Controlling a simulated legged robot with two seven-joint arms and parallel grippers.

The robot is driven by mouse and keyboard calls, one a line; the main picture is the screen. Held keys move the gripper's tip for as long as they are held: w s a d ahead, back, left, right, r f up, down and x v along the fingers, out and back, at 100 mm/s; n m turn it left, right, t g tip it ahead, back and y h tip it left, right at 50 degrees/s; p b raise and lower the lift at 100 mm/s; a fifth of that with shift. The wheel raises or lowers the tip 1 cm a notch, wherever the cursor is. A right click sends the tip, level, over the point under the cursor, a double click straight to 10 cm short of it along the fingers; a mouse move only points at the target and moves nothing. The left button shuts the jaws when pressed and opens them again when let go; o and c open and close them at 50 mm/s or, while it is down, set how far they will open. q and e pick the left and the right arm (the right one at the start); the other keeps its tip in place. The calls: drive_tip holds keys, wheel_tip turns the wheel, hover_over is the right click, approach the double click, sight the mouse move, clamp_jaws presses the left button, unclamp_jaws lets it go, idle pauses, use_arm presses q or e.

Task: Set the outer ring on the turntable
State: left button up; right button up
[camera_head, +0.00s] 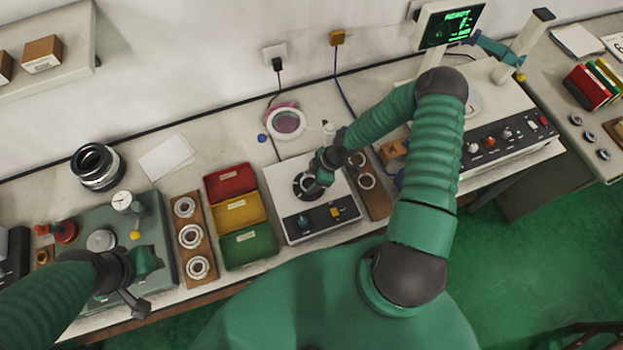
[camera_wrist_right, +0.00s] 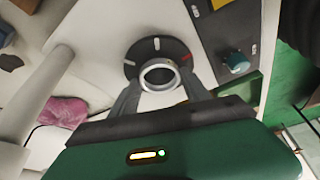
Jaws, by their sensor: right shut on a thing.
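The outer ring (camera_wrist_right: 159,75) is a shiny metal ring between the two fingers of my right gripper (camera_wrist_right: 163,91), which is shut on it. In the right wrist view the ring lies over the dark turntable disc (camera_wrist_right: 150,50) with white and red marks. I cannot tell whether the ring touches the disc. In the head view my right gripper (camera_head: 318,177) is at the right side of the turntable (camera_head: 300,195) and hides part of it. My left gripper (camera_head: 140,279) hangs over the bench's left front, away from the ring; its finger opening is unclear.
Red, yellow and green bins (camera_head: 233,205) stand left of the turntable unit. A wooden rack (camera_head: 191,237) with several rings is beside them. Another wooden strip (camera_head: 372,196) with rings lies right of the turntable. A ring lamp (camera_head: 287,122) stands behind.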

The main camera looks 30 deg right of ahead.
drive_tip(key=o, duration=1.5)
drive_tip(key=v, duration=1.6)
drive_tip(key=shift+d+r+b, duration=0.2)
drive_tip(key=shift+r+b, duration=0.1)
